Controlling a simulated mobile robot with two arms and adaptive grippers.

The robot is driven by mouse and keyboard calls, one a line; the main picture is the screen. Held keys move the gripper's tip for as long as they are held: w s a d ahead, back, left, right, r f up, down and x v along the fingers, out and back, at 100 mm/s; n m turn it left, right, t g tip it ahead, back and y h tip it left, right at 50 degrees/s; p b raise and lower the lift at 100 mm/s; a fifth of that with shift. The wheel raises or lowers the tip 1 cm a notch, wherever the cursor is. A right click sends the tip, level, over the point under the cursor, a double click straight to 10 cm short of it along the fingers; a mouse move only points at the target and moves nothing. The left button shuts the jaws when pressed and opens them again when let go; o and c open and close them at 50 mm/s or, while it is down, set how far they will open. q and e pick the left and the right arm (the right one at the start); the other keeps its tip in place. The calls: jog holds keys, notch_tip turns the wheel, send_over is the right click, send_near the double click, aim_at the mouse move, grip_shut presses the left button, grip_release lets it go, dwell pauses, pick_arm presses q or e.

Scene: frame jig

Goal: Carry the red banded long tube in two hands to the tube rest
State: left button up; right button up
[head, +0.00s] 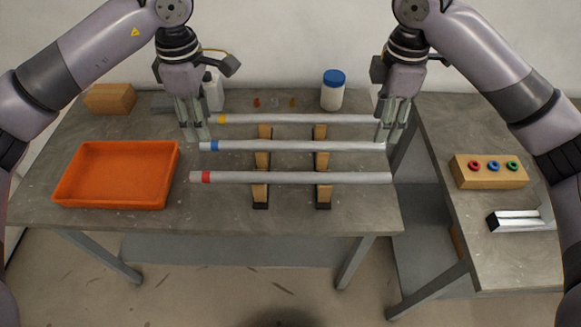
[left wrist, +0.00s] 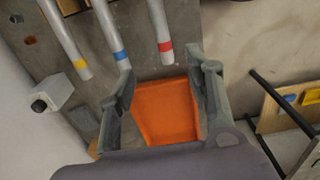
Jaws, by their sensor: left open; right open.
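The red banded long tube (head: 290,178) is the nearest of three grey tubes lying across two wooden supports (head: 261,190) in the head view. Its red band is near its left end. In the left wrist view the red banded tube (left wrist: 158,22) ends just beyond the fingers. My left gripper (head: 196,137) is open and empty, near the left ends of the blue and yellow banded tubes. My right gripper (head: 391,138) is open near their right ends, and whether it touches them is unclear. I cannot tell which thing is the tube rest.
An orange tray (head: 118,204) stands left of the tubes. The blue banded tube (head: 290,146) and yellow banded tube (head: 290,119) lie behind. A blue-lidded jar (head: 332,94) stands at the back. The right table bears a wooden block with rings (head: 490,176) and a black-and-silver piece (head: 516,222).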

aim_at(218, 173)
pick_arm(q)
notch_tip(218, 173, down, 17)
jog(key=shift+s+f, duration=0.15)
jog(key=shift+f, duration=0.05)
pick_arm(e)
notch_tip(218, 173, down, 17)
jog(key=shift+s+f, duration=0.1)
jog(key=shift+f, duration=0.1)
pick_arm(q)
grip_shut()
pick_arm(e)
grip_shut()
pick_arm(q)
jog(key=shift+r, duration=0.1)
pick_arm(e)
jog(key=shift+r, duration=0.1)
